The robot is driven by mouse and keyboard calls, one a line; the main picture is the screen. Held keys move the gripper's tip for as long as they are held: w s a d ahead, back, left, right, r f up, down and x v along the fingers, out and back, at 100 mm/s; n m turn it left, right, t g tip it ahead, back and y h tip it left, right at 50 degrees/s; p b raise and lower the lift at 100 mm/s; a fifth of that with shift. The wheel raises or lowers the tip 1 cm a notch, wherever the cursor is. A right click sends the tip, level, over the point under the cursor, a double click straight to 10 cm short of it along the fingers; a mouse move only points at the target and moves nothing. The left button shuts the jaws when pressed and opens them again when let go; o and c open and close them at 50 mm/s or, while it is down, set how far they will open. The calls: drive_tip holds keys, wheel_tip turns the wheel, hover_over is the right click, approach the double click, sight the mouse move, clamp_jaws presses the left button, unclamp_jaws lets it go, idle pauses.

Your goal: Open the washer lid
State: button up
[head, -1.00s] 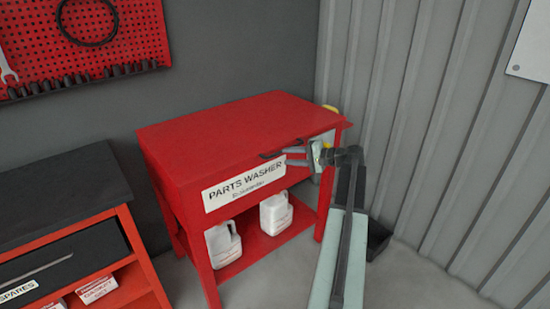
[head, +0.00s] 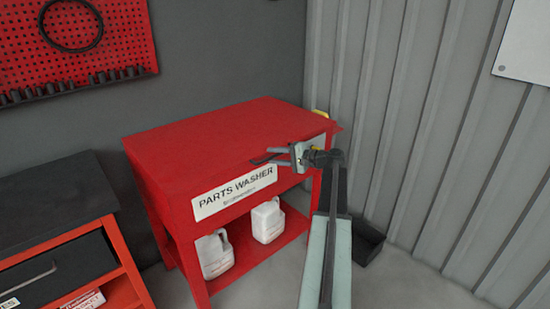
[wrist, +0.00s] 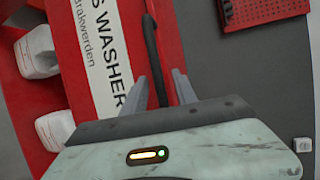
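The red parts washer (head: 180,180) stands against the wall with its flat red lid (head: 220,132) down. A black bar handle (head: 262,161) sits at the lid's front edge, and it shows large in the wrist view (wrist: 151,45). My gripper (head: 275,156) is at the right part of the handle. In the wrist view my gripper (wrist: 160,84) has its two grey fingers apart, with the handle running between them. I see a gap beside the handle, and the fingers do not look closed on it. The handle's near end is partly hidden by the gripper body.
White jugs (head: 215,254) stand on the washer's lower shelf. A black-topped red cabinet (head: 55,200) is at the left, and a red pegboard (head: 100,50) hangs above. A corrugated wall (head: 440,130) is close on the right, with a black bin (head: 368,240) on the floor.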

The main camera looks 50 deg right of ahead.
clamp_jaws()
idle(1.4)
